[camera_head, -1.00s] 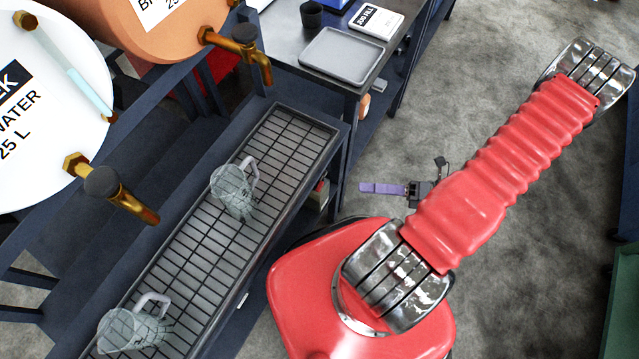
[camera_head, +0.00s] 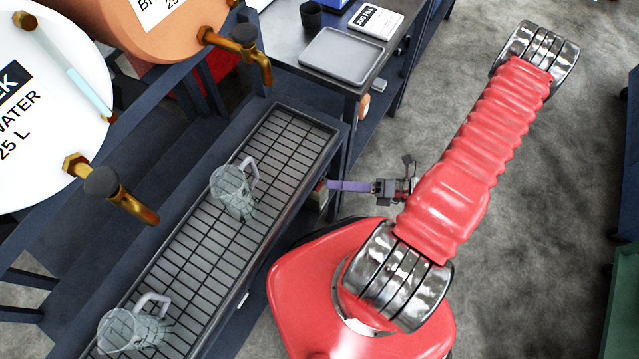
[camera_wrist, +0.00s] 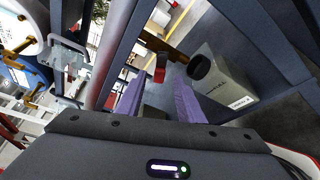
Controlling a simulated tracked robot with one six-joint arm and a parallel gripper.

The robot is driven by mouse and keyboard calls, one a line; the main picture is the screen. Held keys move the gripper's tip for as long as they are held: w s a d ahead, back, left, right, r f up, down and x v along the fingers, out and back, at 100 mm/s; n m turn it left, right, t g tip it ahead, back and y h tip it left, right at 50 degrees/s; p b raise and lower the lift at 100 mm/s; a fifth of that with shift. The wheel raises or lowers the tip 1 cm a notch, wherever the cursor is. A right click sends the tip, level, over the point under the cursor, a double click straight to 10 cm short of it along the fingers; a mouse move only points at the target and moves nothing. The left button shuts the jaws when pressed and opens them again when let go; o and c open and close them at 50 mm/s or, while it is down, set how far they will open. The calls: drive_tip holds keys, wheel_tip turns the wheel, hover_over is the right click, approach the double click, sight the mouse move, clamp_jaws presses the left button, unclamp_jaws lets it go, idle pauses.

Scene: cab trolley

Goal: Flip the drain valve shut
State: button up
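In the wrist view a brass fitting (camera_wrist: 172,48) with a red lever (camera_wrist: 160,68) and a round black end (camera_wrist: 198,67) sits under the trolley frame; I take it to be the drain valve. The red lever hangs down from the brass body. My gripper (camera_wrist: 157,92) has its two purple fingers spread apart, with nothing between them. The lever appears just beyond the fingertips, between them; I cannot tell the exact gap. In the head view my gripper (camera_head: 333,185) is at the trolley's right side, below the tabletop. The drain valve does not show in that view.
Dark blue trolley rails (camera_wrist: 268,40) and a pale labelled box (camera_wrist: 226,82) stand close around the fitting. In the head view, glass mugs (camera_head: 232,190) stand on the drip grate (camera_head: 200,235), below brass taps (camera_head: 240,45). Open floor lies to the right.

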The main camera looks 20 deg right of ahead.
sight(321, 185)
drive_tip(key=shift+x, duration=2.7)
drive_tip(key=shift+c, duration=0.7)
clamp_jaws()
